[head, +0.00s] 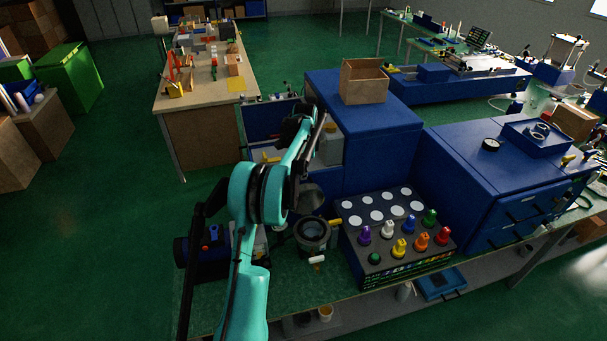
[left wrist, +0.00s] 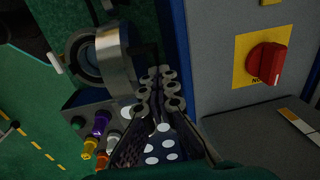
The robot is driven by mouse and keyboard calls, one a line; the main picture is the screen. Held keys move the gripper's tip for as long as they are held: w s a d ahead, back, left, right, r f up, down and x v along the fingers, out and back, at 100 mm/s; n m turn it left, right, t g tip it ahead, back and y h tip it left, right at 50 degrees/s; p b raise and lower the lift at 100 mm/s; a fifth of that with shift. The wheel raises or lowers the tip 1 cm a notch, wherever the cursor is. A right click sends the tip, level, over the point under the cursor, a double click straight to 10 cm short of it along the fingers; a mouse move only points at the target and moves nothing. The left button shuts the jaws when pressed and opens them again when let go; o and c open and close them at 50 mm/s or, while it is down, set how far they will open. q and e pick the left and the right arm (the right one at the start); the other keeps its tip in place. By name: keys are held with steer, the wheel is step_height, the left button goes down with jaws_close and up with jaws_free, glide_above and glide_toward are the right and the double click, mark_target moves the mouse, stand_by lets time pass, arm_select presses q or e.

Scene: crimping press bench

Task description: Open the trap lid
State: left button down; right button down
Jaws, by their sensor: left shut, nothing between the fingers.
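The trap (head: 313,234) is a round dark metal pot on the bench, left of the button box. Its round lid (head: 309,197) stands tilted up at the pot's far side, and the pot's mouth is uncovered. In the left wrist view the trap's mouth (left wrist: 84,58) shows at upper left, with the raised lid (left wrist: 112,52) seen nearly edge-on. My left gripper (left wrist: 163,85) is shut and empty, just right of the lid; I cannot tell whether it touches. In the head view its fingers are partly hidden by my arm. My right gripper does not show.
The button box (head: 390,240) with colored knobs and white discs stands right of the trap. A blue cabinet (head: 380,130) rises behind. A red knob (left wrist: 266,63) sits on a grey panel. A dark blue device (head: 205,262) stands left, partly behind my arm.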

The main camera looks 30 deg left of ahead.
arm_select(q)
steer(key=shift+s+d+f, duration=0.15)
steer(key=shift+d+f, duration=0.05)
steer(key=shift+f, duration=0.35)
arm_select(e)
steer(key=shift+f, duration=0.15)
arm_select(q)
steer(key=c, duration=1.9)
jaws_free()
steer(key=shift+w+a+f, duration=0.35)
steer(key=shift+s+d+r, duration=0.15)
steer(key=shift+d+r, duration=0.05)
steer(key=shift+r, duration=0.15)
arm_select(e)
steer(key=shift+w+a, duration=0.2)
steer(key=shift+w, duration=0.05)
arm_select(q)
steer(key=shift+a, duration=0.1)
steer(key=shift+r, duration=0.1)
steer(key=r, duration=1.1)
steer(key=shift+s+d+r, duration=0.2)
steer(key=shift+d+r, duration=0.1)
steer(key=shift+r, duration=0.05)
